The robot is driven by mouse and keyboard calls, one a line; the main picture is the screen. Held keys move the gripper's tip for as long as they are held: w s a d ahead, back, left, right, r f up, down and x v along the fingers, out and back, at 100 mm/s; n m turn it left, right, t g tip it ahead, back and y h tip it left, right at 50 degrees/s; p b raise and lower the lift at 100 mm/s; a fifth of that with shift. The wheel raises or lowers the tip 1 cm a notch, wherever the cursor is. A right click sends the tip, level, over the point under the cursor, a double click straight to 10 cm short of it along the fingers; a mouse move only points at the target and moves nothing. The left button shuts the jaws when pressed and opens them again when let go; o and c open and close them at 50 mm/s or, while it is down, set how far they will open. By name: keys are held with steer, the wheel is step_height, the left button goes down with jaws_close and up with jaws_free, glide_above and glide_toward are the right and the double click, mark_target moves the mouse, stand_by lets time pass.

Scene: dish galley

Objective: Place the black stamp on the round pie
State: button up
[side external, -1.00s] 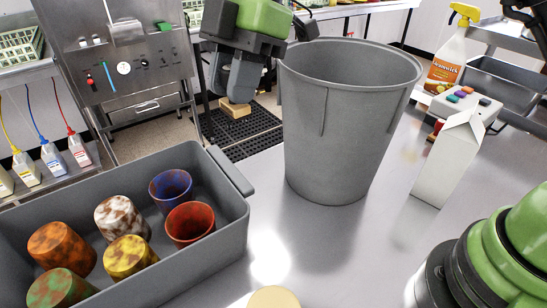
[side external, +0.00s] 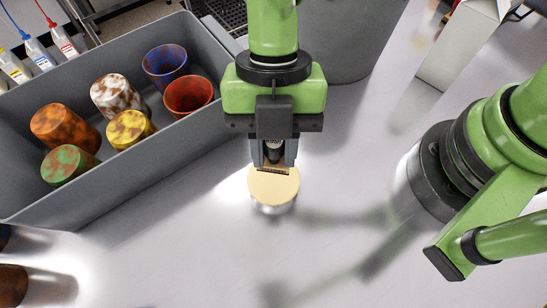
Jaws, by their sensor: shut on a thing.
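My gripper (side external: 274,162) points down in the side external view, near the middle of the table. It is shut on the black stamp (side external: 273,152), whose dark handle shows between the fingers and whose wood-brown base is just below. The round pie (side external: 273,188) is a pale yellow disc with a light, shiny side, directly under the gripper. The stamp's base overlaps the pie's far edge in the picture. I cannot tell whether it touches the pie or is slightly above it. The fingers hide part of the stamp.
A grey bin (side external: 228,122) at the left holds several coloured cups. A large grey bucket (side external: 350,50) stands behind my gripper, and a white carton (side external: 455,50) is at the back right. Dark items sit at the lower left edge. The steel table (side external: 190,230) in front is clear.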

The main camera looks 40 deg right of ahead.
mark_target(273, 165)
steer(key=shift+f, duration=2.35)
steer(key=shift+f, duration=0.15)
steer(key=o, duration=0.9)
steer(key=v, duration=1.2)
steer(key=shift+a, duration=0.1)
